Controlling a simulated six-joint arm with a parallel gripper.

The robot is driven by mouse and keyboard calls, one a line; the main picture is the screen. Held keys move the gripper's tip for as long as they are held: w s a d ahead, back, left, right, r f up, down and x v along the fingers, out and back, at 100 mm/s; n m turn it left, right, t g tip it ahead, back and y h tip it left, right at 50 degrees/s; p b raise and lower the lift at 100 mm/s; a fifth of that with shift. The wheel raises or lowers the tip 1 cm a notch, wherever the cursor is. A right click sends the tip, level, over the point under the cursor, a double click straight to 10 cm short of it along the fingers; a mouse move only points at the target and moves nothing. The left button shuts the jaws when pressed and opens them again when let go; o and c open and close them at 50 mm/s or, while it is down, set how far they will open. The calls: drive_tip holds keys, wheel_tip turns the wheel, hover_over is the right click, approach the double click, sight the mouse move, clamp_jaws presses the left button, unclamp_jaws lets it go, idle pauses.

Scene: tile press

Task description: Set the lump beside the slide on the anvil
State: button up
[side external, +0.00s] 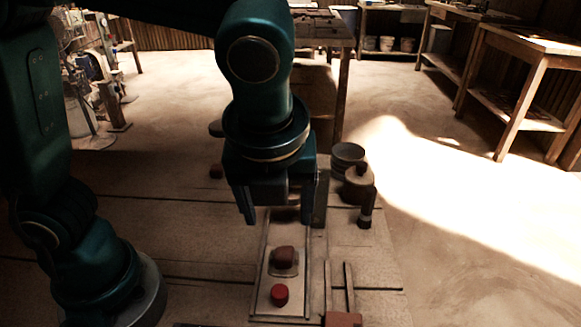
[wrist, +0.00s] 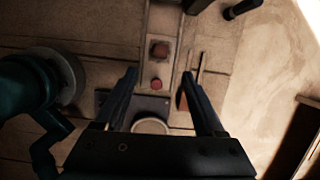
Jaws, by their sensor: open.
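A brown, blocky lump (side external: 284,255) sits on a small pale plate on the long, railed slide board (side external: 263,307). The lump also shows in the wrist view (wrist: 159,49). A round red piece (side external: 280,295) stands nearer the camera on the same board, and it shows in the wrist view (wrist: 155,84). My gripper (side external: 285,215) is open and empty, above the board's far part in the side view. I cannot tell which part is the anvil.
A two-pronged tool with a reddish block end (side external: 343,319) lies right of the board. A dark bowl (side external: 348,155) and a dark handled object (side external: 366,212) stand at the back right. The table's left part looks clear.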

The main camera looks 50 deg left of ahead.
drive_tip(key=s+a+n+t+h, duration=0.1)
drive_tip(key=a+n, duration=0.4)
drive_tip(key=n, duration=0.8)
drive_tip(key=s+a+n+t+h, duration=0.1)
drive_tip(key=s+a+n, duration=0.3)
drive_tip(key=n, duration=0.9)
drive_tip(key=shift+s+a+r+t, duration=0.2)
drive_tip(key=shift+a+r+t, duration=0.25)
drive_tip(key=shift+t, duration=0.15)
